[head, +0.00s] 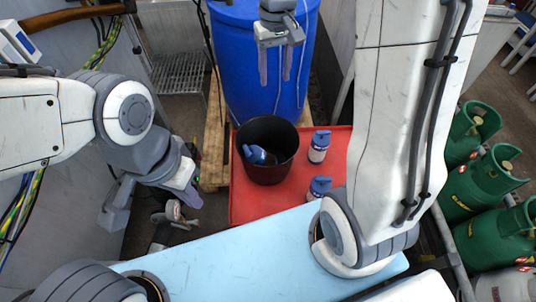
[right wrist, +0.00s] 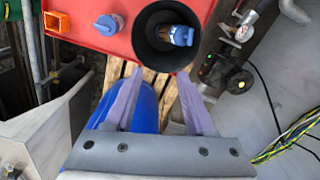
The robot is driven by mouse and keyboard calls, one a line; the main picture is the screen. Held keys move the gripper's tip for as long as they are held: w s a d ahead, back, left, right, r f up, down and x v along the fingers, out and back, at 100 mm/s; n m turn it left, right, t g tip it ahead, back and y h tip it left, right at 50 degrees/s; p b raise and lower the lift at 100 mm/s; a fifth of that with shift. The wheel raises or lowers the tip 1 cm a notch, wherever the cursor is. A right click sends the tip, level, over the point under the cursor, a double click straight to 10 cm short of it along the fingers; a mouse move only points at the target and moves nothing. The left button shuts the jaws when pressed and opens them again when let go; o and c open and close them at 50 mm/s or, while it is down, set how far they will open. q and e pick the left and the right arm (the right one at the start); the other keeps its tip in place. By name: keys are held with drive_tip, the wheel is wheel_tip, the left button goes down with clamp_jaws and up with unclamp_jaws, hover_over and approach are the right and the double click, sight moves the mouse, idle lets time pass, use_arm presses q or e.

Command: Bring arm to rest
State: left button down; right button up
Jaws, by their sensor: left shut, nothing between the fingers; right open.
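My right gripper (head: 276,80) hangs at the top of the head view, in front of the blue barrel, with its two purple fingers apart and nothing between them. In the right wrist view the same open gripper (right wrist: 159,76) points towards the black bucket, over the barrel and pallet. My left gripper (head: 194,199) is at the left of the head view, shut and empty, left of the red surface. The black bucket (head: 270,175) stands on the red surface (head: 245,212) and holds a blue-capped cylinder (head: 256,154), which also shows in the right wrist view (right wrist: 181,36).
Two blue-capped white cylinders (head: 318,150) (head: 319,186) stand right of the bucket. A blue barrel (head: 236,75) stands on a wooden pallet (head: 214,160) behind. Green gas bottles (head: 485,185) line the right. An orange square holder (right wrist: 56,22) shows on the red surface.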

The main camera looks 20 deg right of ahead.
drive_tip(key=shift+r, duration=0.2)
idle(0.3)
drive_tip(key=s+a+f+n+b, duration=0.1)
drive_tip(key=s+a+n+b, duration=0.15)
drive_tip(key=s+a, duration=0.75)
drive_tip(key=s+a+f+n, duration=0.2)
drive_tip(key=s, duration=0.4)
drive_tip(key=s+a+f+n+y, duration=0.1)
drive_tip(key=s+a+f+n, duration=0.1)
drive_tip(key=s, duration=0.5)
drive_tip(key=shift+s+n, duration=0.3)
drive_tip(key=shift+n, duration=0.25)
